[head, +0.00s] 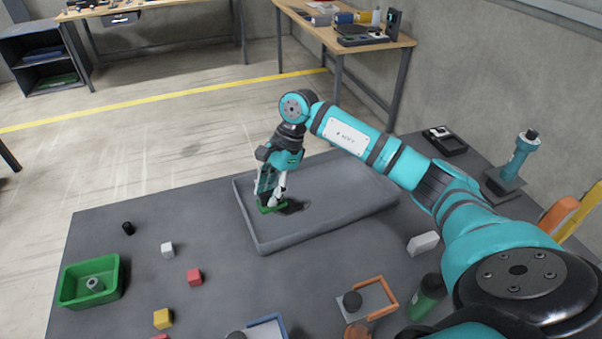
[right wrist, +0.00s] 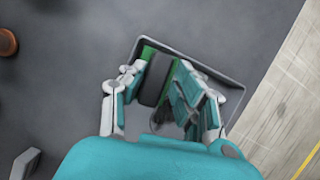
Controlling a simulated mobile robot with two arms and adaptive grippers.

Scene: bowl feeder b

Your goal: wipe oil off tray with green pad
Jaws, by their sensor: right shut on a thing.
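The grey tray (head: 340,208) lies on the dark table. My right gripper (head: 271,200) is over the left part of the tray, shut on the green pad (head: 267,209). The pad is low, at the tray floor; I cannot tell whether it presses on it. A dark oil patch (head: 294,206) shows on the tray floor just right of the pad. In the right wrist view the fingers (right wrist: 165,92) hide most of the green pad (right wrist: 149,52), inside the tray (right wrist: 236,100). The dark patch (right wrist: 160,122) also shows there between the fingers. My left gripper is not in view.
Left of the tray are a green bin (head: 68,290), a white cube (head: 168,249), a red cube (head: 194,277) and a yellow cube (head: 163,319). In front are an orange-edged holder (head: 378,299) and a green bottle (head: 428,296). A white block (head: 423,243) stands at the right.

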